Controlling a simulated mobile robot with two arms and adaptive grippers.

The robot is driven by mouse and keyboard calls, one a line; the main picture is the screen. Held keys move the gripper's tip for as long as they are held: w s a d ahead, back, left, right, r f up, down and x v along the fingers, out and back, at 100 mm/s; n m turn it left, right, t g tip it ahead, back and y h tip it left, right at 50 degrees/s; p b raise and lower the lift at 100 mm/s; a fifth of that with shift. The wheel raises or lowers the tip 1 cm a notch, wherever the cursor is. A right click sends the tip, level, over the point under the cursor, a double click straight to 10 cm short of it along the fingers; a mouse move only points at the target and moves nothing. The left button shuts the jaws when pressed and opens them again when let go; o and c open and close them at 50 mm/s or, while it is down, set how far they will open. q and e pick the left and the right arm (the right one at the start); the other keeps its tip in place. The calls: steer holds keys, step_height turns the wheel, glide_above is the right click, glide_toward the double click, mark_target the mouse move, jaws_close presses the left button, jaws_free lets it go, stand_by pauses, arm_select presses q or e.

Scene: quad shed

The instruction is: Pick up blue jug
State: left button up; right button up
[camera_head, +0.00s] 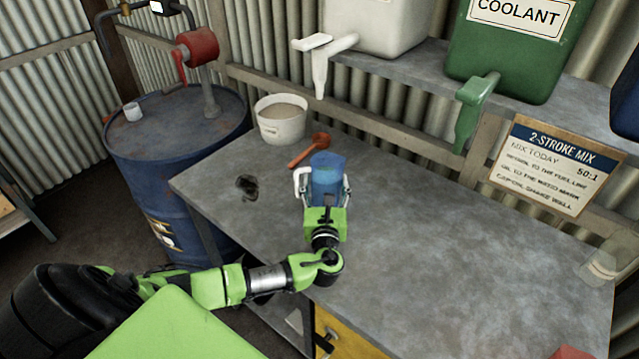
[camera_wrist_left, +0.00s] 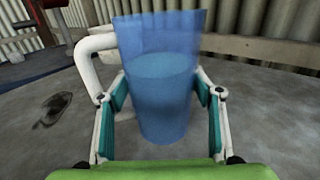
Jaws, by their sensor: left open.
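The blue jug (camera_head: 327,172) is translucent and stands upright on the grey workbench (camera_head: 420,255). A white handle shows on its left side. My left gripper (camera_head: 324,192) is at the jug's near side with its fingers spread to either side of it. In the left wrist view the jug (camera_wrist_left: 162,85) stands between the open fingers of the left gripper (camera_wrist_left: 160,105), with liquid visible inside. Whether a finger touches the jug I cannot tell. My right gripper is not in view.
A white bucket (camera_head: 281,122) and a red scoop (camera_head: 310,149) are behind the jug. A dark smudge (camera_head: 247,187) lies to its left. A green coolant container (camera_head: 505,55) and its spout overhang the back. The bench's right side is mostly clear. A blue drum (camera_head: 165,140) stands left.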

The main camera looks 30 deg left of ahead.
mark_target(323, 171)
arm_select(q)
steer(key=shift+s, duration=0.1)
steer(key=c, duration=1.3)
steer(key=shift+r, duration=0.1)
steer(key=shift+c, duration=0.9)
steer(key=shift+r, duration=0.1)
steer(key=shift+r, duration=0.2)
step_height(323, 171, up, 3)
steer(key=shift+s+d+r, duration=0.1)
steer(key=shift+s+d, duration=0.05)
steer(key=s+r, duration=0.1)
steer(key=s+d+r, duration=0.1)
steer(key=r, duration=0.1)
steer(key=s+r, duration=0.1)
steer(key=shift+s+d+r, duration=0.35)
steer(key=shift+s+d, duration=0.05)
steer(key=s+d+r+b, duration=0.2)
steer(key=s+d+r, duration=0.2)
steer(key=s, duration=0.4)
steer(key=shift+s+r, duration=0.2)
steer(key=shift+r, duration=0.05)
